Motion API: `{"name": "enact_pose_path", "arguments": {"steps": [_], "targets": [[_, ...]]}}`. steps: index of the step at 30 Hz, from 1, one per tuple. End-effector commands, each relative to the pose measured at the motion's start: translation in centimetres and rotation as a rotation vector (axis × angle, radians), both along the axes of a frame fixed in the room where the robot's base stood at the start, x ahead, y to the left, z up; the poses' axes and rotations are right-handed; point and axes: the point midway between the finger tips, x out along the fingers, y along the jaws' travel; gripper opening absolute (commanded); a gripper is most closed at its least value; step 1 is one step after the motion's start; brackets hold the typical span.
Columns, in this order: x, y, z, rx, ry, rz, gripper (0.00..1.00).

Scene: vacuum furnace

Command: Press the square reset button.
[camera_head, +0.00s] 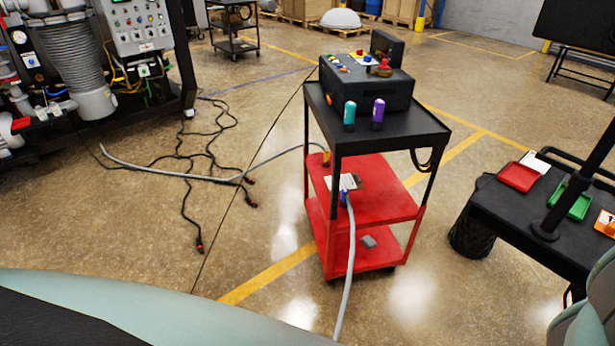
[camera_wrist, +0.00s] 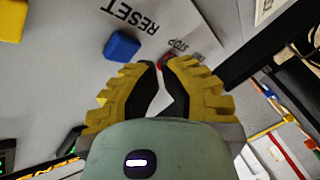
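In the wrist view, a blue square button (camera_wrist: 122,46) stands out from a grey panel (camera_wrist: 70,85). The upside-down word RESET is printed on a label (camera_wrist: 150,22) beside it. A STOP label (camera_wrist: 178,46) lies further right, with a red part (camera_wrist: 165,61) partly hidden behind my fingertips. My gripper (camera_wrist: 162,66) has yellow fingers with black pads; the tips are nearly together with a narrow gap, and hold nothing. The tips appear right of and below the blue button. Contact with the panel cannot be told. My gripper is not visible in the head view.
In the wrist view, a yellow part (camera_wrist: 12,20) is at upper left and cables (camera_wrist: 285,125) are at right. The head view shows a grey control panel (camera_head: 135,22), a red and black cart (camera_head: 365,190), and floor cables (camera_head: 215,150).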

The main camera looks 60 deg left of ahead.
Motion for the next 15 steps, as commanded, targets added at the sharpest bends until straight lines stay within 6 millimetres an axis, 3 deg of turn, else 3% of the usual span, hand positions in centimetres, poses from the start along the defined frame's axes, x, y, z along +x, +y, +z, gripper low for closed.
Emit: {"name": "enact_pose_path", "arguments": {"steps": [15], "targets": [[0.13,-0.81,-0.05,-0.001,-0.002,0.002,0.0]]}}
